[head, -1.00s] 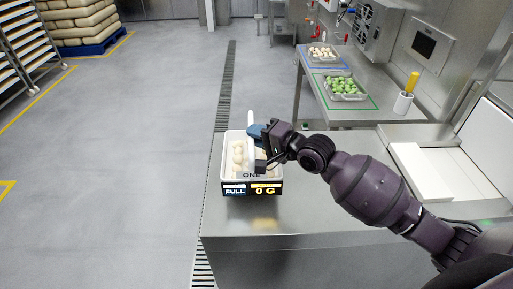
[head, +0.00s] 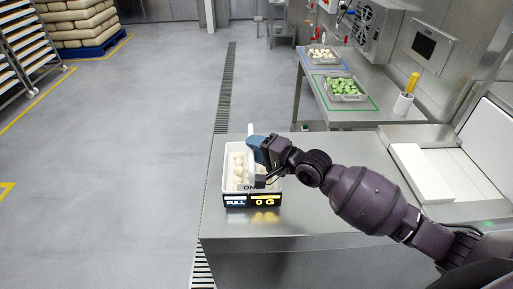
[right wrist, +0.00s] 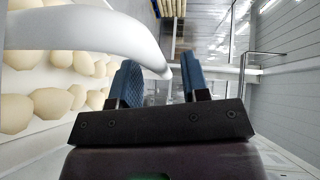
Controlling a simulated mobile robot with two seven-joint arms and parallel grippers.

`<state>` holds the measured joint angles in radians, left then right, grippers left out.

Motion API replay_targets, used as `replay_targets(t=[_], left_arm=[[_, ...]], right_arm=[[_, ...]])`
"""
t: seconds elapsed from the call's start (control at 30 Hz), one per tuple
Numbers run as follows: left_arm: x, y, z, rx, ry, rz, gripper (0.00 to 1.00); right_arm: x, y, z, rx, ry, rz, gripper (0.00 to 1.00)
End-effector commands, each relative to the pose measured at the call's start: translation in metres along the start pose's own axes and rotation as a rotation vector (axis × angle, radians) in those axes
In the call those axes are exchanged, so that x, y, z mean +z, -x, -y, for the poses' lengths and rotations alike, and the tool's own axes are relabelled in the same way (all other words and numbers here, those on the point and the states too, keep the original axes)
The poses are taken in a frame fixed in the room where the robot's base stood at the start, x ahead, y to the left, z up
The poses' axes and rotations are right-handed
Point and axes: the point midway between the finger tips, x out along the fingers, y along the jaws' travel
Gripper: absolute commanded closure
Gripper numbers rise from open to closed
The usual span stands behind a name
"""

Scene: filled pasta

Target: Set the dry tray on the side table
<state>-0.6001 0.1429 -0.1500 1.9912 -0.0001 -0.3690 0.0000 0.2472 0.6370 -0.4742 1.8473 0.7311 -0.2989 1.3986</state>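A white tray (head: 227,181) of pale round pasta stands at the left end of the near steel table, with a white handle (head: 250,130) arching over it. Its front reads "ONE", partly covered, above a display (head: 251,201) reading "FULL" and "0 G". My right gripper (head: 256,146) is over the tray, at the handle. In the right wrist view, the blue fingers (right wrist: 160,82) stand apart, with the end of the white handle (right wrist: 110,28) between or just behind them and a gap to the right finger. No "dry" label is readable. My left gripper is not in view.
The near steel table (head: 330,218) is clear right of the tray. Open floor lies left.

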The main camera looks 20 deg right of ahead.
Motion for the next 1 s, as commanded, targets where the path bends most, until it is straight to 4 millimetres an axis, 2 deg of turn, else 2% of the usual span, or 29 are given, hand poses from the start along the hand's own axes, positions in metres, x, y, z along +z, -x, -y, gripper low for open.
replay_targets(t=[0.3,0.37,0.47,0.8,1.0], left_arm=[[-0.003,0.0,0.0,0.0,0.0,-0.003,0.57],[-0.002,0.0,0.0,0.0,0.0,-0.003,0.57],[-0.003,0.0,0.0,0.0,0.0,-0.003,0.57],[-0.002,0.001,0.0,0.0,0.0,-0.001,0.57],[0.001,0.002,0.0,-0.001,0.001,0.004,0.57]], right_arm=[[-0.001,0.001,0.004,-0.001,0.001,0.0,0.58],[-0.001,0.006,0.002,0.001,0.0,-0.001,0.58],[-0.001,0.019,0.002,0.002,0.0,-0.001,0.58],[0.0,0.084,0.001,0.003,0.001,0.0,0.58],[0.0,0.11,0.002,0.002,0.001,0.0,0.58]])
